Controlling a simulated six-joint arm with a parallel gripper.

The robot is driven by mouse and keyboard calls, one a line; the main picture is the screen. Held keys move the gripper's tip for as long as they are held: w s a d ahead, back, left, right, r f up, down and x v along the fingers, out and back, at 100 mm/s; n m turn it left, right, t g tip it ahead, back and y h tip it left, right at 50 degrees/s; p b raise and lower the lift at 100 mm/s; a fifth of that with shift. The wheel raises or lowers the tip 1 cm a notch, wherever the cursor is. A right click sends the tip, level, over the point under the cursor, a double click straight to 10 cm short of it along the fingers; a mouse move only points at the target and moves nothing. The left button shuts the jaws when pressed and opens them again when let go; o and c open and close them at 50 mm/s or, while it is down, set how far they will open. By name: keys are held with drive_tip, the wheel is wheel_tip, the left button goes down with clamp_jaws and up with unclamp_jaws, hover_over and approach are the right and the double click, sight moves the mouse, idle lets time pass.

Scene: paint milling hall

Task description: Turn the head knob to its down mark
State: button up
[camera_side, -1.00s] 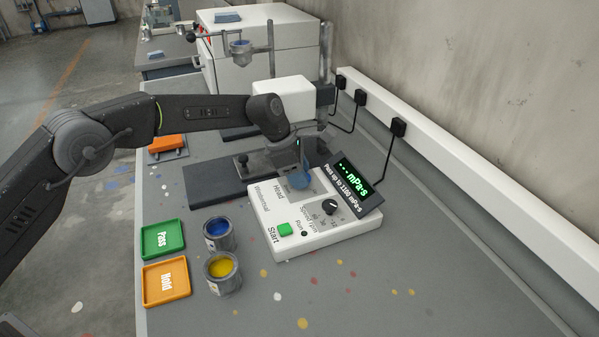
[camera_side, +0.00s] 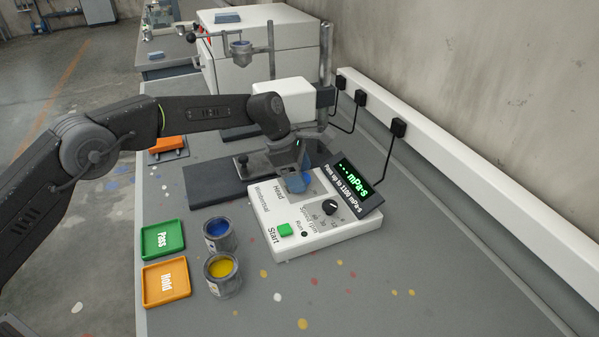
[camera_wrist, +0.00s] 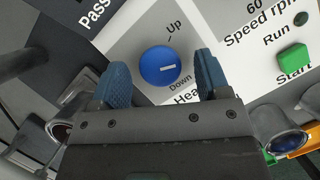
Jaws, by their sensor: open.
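The head knob (camera_wrist: 160,66) is a round blue knob in the wrist view, on the white panel of the instrument (camera_side: 345,237). My gripper (camera_wrist: 160,62) is open, with one blue finger on each side of the knob and a gap to both. It holds nothing. In the side view my gripper (camera_side: 299,176) is low over the panel by the Head label, and it hides much of the knob there.
A speed knob (camera_side: 330,207), a green Start button (camera_side: 285,230) and a tilted display (camera_side: 357,185) are close by. Blue paint (camera_side: 220,235) and yellow paint (camera_side: 222,275) cans stand left, beside the Pass tray (camera_side: 163,255) and Hold tray (camera_side: 150,297).

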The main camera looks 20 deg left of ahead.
drive_tip(key=v, duration=1.3)
drive_tip(key=shift+r, duration=0.4)
drive_tip(key=shift+a, duration=0.1)
drive_tip(key=shift+c, duration=0.5)
drive_tip(key=a+f+h, duration=0.2)
drive_tip(key=f+h, duration=0.1)
drive_tip(key=s+a+f+t+h, duration=0.1)
drive_tip(key=a+f+h, duration=0.1)
drive_tip(key=a+h, duration=0.1)
drive_tip(key=s+a+f+t+h, duration=0.1)
drive_tip(key=a+f+h, duration=0.1)
drive_tip(key=f, duration=0.1)
drive_tip(key=shift+a+f+h, duration=0.15)
drive_tip(key=shift+f+h, duration=0.2)
drive_tip(key=shift+h, duration=0.05)
drive_tip(key=x, duration=1.2)
drive_tip(key=shift+w+d+f, duration=0.2)
drive_tip(key=shift+w+d, duration=0.05)
drive_tip(key=shift+d, duration=0.1)
drive_tip(key=shift+c, duration=0.4)
